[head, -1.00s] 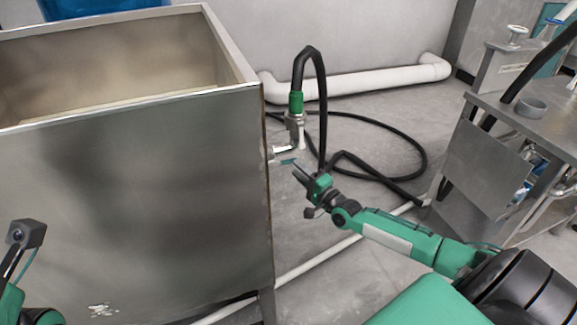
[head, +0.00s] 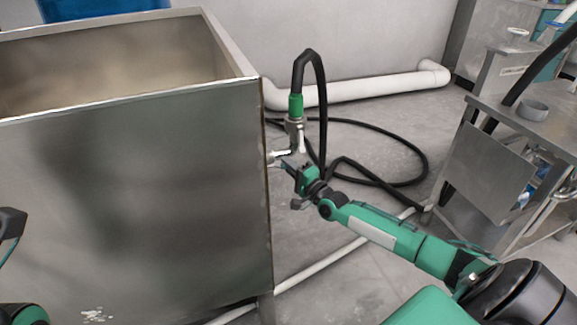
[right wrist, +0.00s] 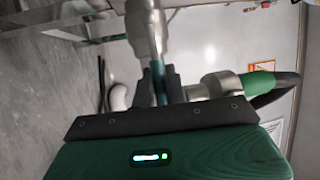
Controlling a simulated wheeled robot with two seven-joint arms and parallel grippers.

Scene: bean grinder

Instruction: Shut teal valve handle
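The teal valve handle (right wrist: 158,76) shows in the right wrist view as a thin edge-on strip between my right gripper's dark fingers (right wrist: 160,88). The fingers are close together on both sides of it and look shut on it. In the head view my right gripper (head: 294,168) is at the valve, and its fingers hide the handle. The metal valve pipe (head: 294,133) rises beside the steel tank (head: 150,190) and carries a green hose fitting (head: 296,104). Of my left arm, only parts show at the left edge; its fingers are out of view.
A black hose (head: 321,100) loops from the fitting down to the floor. A white pipe (head: 370,90) runs along the back wall. A steel cart (head: 490,170) with a grey bowl (head: 533,110) stands at the right.

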